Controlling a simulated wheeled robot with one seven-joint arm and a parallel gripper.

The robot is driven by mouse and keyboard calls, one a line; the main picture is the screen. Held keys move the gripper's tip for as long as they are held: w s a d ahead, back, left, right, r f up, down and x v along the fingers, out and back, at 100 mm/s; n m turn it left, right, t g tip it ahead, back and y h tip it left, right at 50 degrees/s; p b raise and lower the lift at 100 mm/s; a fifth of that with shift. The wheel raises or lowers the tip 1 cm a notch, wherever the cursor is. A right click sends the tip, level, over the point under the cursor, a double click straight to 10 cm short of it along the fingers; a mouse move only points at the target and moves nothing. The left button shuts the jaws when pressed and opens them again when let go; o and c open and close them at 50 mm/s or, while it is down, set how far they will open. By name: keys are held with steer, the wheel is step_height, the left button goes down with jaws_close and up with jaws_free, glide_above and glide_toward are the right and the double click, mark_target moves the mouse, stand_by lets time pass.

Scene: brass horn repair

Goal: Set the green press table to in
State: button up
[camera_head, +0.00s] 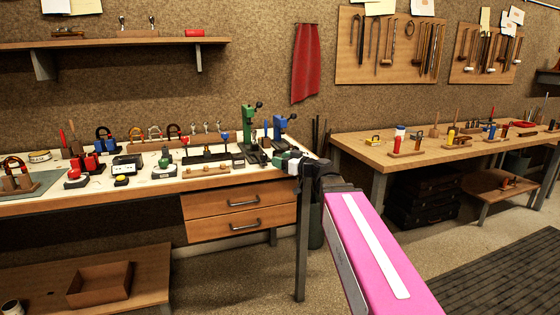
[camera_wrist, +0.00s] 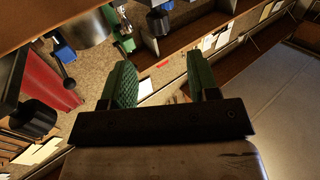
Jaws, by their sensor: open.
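The green press (camera_head: 248,122) stands upright near the right end of the left workbench, with a black ball-ended lever at its top. Its table is at its foot, too small and partly covered to tell its setting. My gripper (camera_head: 284,159) is at the bench's right end, just right of and in front of the green press's foot. In the wrist view, my gripper (camera_wrist: 166,78) has its two green fingers apart with nothing between them.
A blue press (camera_head: 281,127) stands close to the right of the green one. Small tools and a dark tray (camera_head: 208,157) crowd the bench to the left. A drawer unit (camera_head: 240,208) hangs below. A second bench (camera_head: 380,155) stands right, past a gap.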

steer(key=shift+a+r, duration=0.1)
steer(key=c, duration=0.7)
steer(key=shift+a+r+n+g, duration=0.2)
steer(key=shift+r+n+g, duration=0.15)
steer(key=shift+n, duration=0.35)
jaws_close()
steer(key=s+d+r+n+g+h, duration=0.3)
steer(key=r+n+g+h, duration=0.45)
steer(key=n, duration=0.35)
glide_toward(262, 164)
step_height(262, 164, down, 3)
steer(key=s, duration=0.3)
steer(key=shift+w+a+f, duration=0.15)
steer(key=shift+w+a, duration=0.25)
steer(key=shift+w, duration=0.3)
steer(key=shift+w+a+f, duration=0.15)
steer(key=shift+w+a, duration=0.25)
steer(key=shift+w, duration=0.3)
steer(key=shift+w+a+f, duration=0.15)
steer(key=shift+w+a, duration=0.25)
steer(key=shift+w, duration=0.3)
